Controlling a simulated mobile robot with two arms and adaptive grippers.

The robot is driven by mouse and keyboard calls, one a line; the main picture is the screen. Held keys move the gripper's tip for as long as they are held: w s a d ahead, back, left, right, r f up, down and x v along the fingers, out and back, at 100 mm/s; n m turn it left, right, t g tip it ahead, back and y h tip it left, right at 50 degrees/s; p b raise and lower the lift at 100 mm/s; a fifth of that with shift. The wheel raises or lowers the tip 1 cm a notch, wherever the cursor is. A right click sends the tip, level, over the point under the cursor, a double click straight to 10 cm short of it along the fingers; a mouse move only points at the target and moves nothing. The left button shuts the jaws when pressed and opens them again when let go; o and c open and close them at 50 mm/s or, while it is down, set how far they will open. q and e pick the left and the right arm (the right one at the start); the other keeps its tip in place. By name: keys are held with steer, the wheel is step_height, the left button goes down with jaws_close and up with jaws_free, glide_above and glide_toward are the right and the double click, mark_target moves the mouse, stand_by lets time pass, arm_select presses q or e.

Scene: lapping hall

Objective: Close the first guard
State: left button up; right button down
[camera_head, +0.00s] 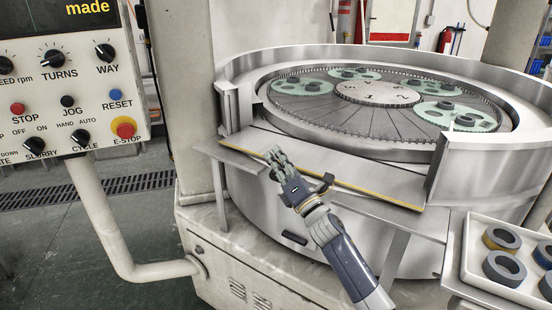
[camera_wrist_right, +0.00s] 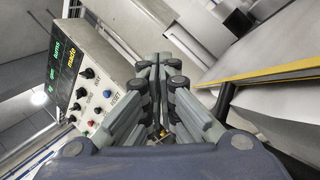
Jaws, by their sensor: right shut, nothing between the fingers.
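The guard looks to be the flat grey panel (camera_head: 350,175) with a yellow strip along its front edge. It lies folded down, nearly level, across the gap in the front wall of the round lapping machine (camera_head: 480,170). In the right wrist view the yellow-edged panel (camera_wrist_right: 290,85) crosses the right side. My right gripper (camera_head: 273,154) is over the left part of the panel, shut and empty. I cannot tell whether it touches the panel. Its closed fingers (camera_wrist_right: 157,70) also fill the middle of the right wrist view. My left gripper is not in view.
The control panel (camera_head: 70,100) with knobs and a red stop button stands at the left on a bent post (camera_head: 110,230). A white tray (camera_head: 464,250) with several rings stands at the lower right. Geared carriers (camera_head: 327,72) sit on the machine's plate (camera_head: 310,108).

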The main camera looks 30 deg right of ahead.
stand_by(0.8)
